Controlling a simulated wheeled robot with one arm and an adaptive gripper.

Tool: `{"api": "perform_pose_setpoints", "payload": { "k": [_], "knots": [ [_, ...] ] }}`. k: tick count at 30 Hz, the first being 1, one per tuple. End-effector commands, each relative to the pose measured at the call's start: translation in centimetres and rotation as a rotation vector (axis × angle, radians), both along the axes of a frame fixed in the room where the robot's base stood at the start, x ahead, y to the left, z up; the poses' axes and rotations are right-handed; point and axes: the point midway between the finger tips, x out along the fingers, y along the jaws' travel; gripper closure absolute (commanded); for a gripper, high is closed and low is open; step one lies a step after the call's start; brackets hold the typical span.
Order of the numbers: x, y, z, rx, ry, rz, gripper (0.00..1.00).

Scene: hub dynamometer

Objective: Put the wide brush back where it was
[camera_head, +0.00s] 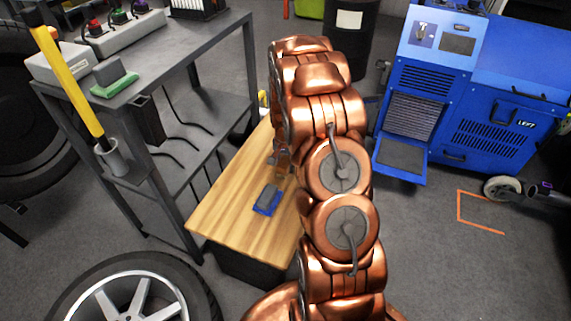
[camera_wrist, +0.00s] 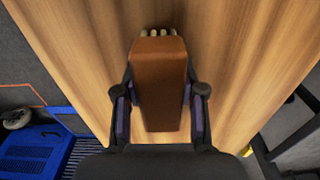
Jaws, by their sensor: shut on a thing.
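My gripper (camera_wrist: 160,108) is shut on a brown, block-like thing with several pale tufts at its far end, which looks like the wide brush (camera_wrist: 158,75). The dark finger pads press on its two long sides in the wrist view. It is over the wooden tabletop (camera_wrist: 80,50); I cannot tell whether it touches the wood. In the head view my copper arm hides most of the gripper and the brush. The wooden top (camera_head: 228,208) shows left of my arm.
A blue and grey block (camera_head: 267,199) lies on the wooden top near my arm. A grey cart (camera_head: 165,60) at left carries a green-based grey block (camera_head: 114,78) and switch boxes. A blue machine (camera_head: 480,90) stands at right. A wheel (camera_head: 130,290) lies at lower left.

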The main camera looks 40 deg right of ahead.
Motion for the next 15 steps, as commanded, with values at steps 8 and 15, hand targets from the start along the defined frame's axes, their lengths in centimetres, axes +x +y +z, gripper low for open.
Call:
{"api": "perform_pose_setpoints", "payload": {
  "k": [8,15],
  "knots": [
    [-0.01,0.0,-0.11,0.0,0.0,0.0,0.36],
    [-0.01,0.0,-0.11,0.0,0.0,0.0,0.35]
  ]
}}
